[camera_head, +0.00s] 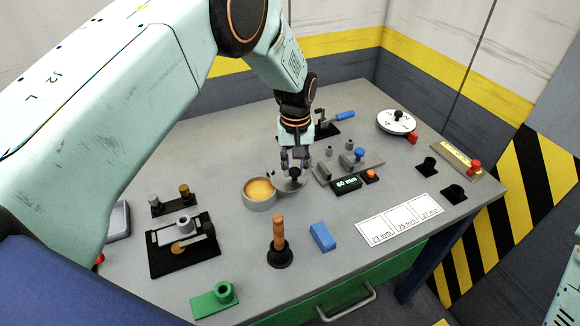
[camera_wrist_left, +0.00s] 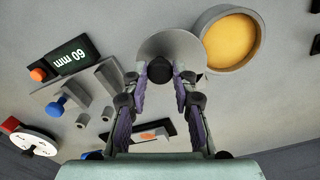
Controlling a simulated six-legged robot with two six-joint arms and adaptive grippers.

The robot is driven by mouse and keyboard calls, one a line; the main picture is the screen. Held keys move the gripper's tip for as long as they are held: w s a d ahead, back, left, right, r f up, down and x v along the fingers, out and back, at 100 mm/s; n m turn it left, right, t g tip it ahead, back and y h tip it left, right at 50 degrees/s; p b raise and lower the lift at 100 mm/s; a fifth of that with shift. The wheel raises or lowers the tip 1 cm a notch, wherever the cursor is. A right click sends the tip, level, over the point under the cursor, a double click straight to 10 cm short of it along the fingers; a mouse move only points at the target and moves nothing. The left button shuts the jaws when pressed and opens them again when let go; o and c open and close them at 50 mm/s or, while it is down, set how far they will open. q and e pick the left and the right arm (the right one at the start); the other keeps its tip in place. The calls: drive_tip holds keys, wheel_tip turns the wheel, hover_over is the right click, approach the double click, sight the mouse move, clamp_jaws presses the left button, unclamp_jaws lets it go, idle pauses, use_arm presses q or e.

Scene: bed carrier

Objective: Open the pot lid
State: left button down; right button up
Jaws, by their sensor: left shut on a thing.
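The pot (camera_head: 260,197) is a round grey dish with yellow-orange contents, standing uncovered on the table. It also shows in the left wrist view (camera_wrist_left: 232,40). The grey pot lid (camera_head: 292,184) with a dark knob is just to the right of the pot in the head view, off its opening. In the left wrist view the lid (camera_wrist_left: 170,44) is beside the pot's rim, with its knob between the fingertips. My left gripper (camera_head: 294,166) is shut on the lid's knob from above. I cannot tell whether the lid touches the table. My right gripper is not in view.
A grey fixture with a 60 mm display (camera_head: 346,184) stands close right of the lid. A wooden-handled plunger (camera_head: 279,245), a blue block (camera_head: 323,237) and a green block (camera_head: 215,300) are nearer the front. A black-based device (camera_head: 184,246) is left. Bare table lies around the plunger.

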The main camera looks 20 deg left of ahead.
sight(294, 170)
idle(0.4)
use_arm(q)
drive_tip(key=c, duration=1.1)
unclamp_jaws()
drive_tip(key=shift+o, duration=0.2)
wheel_tip(294, 170, up, 12)
